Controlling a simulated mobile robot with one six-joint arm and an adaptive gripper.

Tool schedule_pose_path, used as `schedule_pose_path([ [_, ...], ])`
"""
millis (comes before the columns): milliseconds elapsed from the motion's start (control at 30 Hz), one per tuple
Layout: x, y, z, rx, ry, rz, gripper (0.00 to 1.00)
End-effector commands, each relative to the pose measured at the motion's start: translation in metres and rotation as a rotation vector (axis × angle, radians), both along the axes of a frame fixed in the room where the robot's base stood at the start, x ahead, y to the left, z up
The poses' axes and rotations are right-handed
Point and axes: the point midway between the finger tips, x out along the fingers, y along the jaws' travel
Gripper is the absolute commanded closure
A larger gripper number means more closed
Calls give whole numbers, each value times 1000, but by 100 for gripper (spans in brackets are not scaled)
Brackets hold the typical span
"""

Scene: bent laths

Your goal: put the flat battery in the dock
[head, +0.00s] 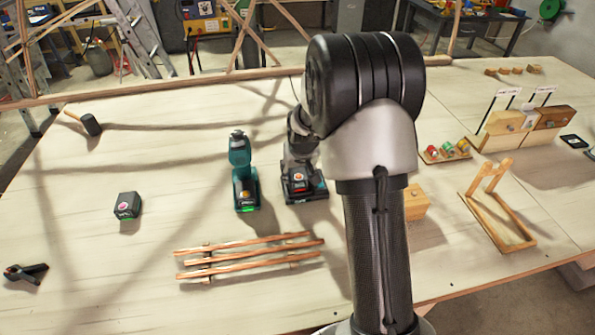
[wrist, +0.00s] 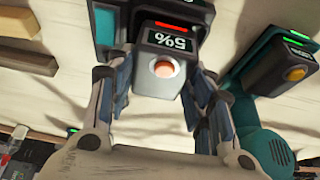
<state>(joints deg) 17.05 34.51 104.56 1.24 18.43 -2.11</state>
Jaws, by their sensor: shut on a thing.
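The flat battery (wrist: 163,42) is dark grey, with a red bar, a "5%" readout and an orange-pink button in the wrist view. My gripper (wrist: 160,88) is shut on it, with one finger along each side. In the head view my gripper (head: 300,152) points down at the battery (head: 297,178), beside the teal drill. I cannot tell whether the battery is fully seated.
The teal drill (head: 243,172) stands close on the left, its base lit green. Another dark battery (head: 127,206) lies farther left. Wooden laths (head: 250,256) lie in front. A wooden block (head: 415,203) and frame (head: 500,215) are on the right.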

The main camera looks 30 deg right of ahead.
Motion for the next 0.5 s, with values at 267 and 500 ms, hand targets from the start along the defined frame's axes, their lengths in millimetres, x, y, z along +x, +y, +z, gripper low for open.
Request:
schedule_pose_path([
  [267, 1, 0, -2, -1, -2, 0, 87],
  [500, 1, 0, -7, -1, -2, 0, 87],
])
